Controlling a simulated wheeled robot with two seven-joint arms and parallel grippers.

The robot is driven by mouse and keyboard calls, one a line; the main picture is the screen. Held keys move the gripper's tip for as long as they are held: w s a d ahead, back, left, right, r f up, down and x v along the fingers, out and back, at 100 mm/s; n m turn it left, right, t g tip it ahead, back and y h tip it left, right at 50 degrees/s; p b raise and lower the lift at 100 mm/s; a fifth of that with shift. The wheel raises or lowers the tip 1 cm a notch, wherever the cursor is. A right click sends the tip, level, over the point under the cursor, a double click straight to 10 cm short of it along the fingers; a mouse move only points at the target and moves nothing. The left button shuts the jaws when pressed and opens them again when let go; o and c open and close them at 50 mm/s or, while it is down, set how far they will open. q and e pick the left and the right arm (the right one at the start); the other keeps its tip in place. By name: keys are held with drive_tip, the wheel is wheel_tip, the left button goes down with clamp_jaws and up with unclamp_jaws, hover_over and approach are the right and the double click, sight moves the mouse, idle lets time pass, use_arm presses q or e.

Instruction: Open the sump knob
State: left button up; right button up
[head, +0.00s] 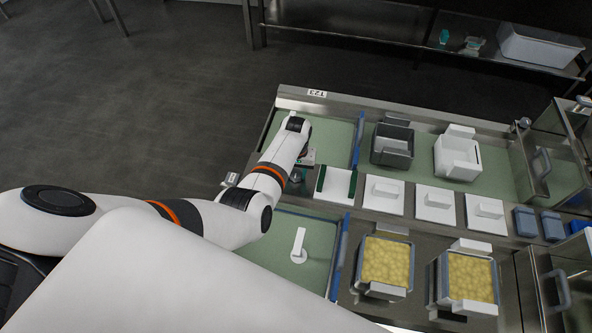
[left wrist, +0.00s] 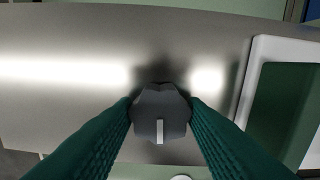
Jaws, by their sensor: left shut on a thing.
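The sump knob (left wrist: 160,106) is a dark grey, faceted knob with a white pointer bar, on a brushed steel surface. In the left wrist view the bar points toward the bottom of the picture. My left gripper (left wrist: 161,112) is shut on the knob, with one dark green finger on each side of it. In the head view my left gripper (head: 299,172) is at the steel strip between the two green basins, and the knob is hard to make out there. My right gripper is not in view.
Farther right are a dark grey mould (head: 392,146), a white mould (head: 457,156), white lids and two moulds of yellow curd (head: 385,262).

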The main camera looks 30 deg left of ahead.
use_arm(q)
drive_tip(key=n+p, duration=0.1)
drive_tip(key=n, duration=0.2)
drive_tip(key=shift+n, duration=0.4)
drive_tip(key=n, duration=0.4)
drive_tip(key=shift+n+p, duration=0.3)
drive_tip(key=shift+p, duration=0.05)
drive_tip(key=n, duration=0.4)
drive_tip(key=shift+n, duration=2.3)
drive_tip(key=o, duration=0.9)
drive_tip(key=shift+o, duration=0.2)
